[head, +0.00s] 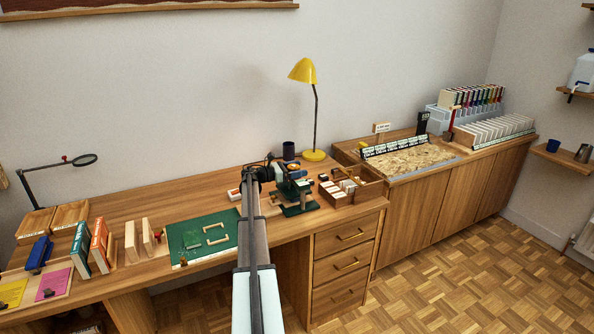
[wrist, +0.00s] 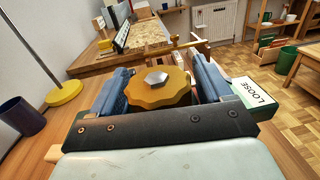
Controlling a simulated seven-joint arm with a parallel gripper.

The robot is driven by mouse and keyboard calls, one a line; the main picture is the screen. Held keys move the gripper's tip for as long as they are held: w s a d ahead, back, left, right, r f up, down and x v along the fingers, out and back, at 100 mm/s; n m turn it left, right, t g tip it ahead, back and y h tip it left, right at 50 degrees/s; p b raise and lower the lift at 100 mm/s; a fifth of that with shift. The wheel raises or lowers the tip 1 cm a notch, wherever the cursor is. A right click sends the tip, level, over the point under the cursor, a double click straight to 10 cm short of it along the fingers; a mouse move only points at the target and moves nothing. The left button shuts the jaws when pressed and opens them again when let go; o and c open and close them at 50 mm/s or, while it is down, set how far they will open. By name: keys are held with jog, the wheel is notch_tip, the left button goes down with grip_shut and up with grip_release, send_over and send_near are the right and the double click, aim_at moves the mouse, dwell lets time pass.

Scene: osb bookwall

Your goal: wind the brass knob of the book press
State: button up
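The brass knob (wrist: 158,90), a scalloped disc with a grey hex nut on top, fills the middle of the wrist view. My gripper (wrist: 163,68) has one blue finger on each side of it, close to its rim; I cannot tell whether both fingers press on it. In the head view my gripper (head: 270,171) is over the left part of the green book press (head: 297,208) on the desk. The knob is hidden there behind my arm and gripper. A green part with a white label reading "LOOSE" (wrist: 253,92) shows beside the right finger.
A wooden tray of small blocks (head: 362,196) stands right of the press. A yellow lamp (head: 314,155) and a dark blue cup (head: 288,150) stand behind. A green mat (head: 188,234) lies left of my arm. The far cabinet top holds an OSB panel (head: 408,159).

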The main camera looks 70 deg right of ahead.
jog(key=shift+o, duration=0.3)
jog(key=v, duration=1.3)
jog(key=shift+w+a, duration=0.2)
jog(key=shift+w, duration=0.15)
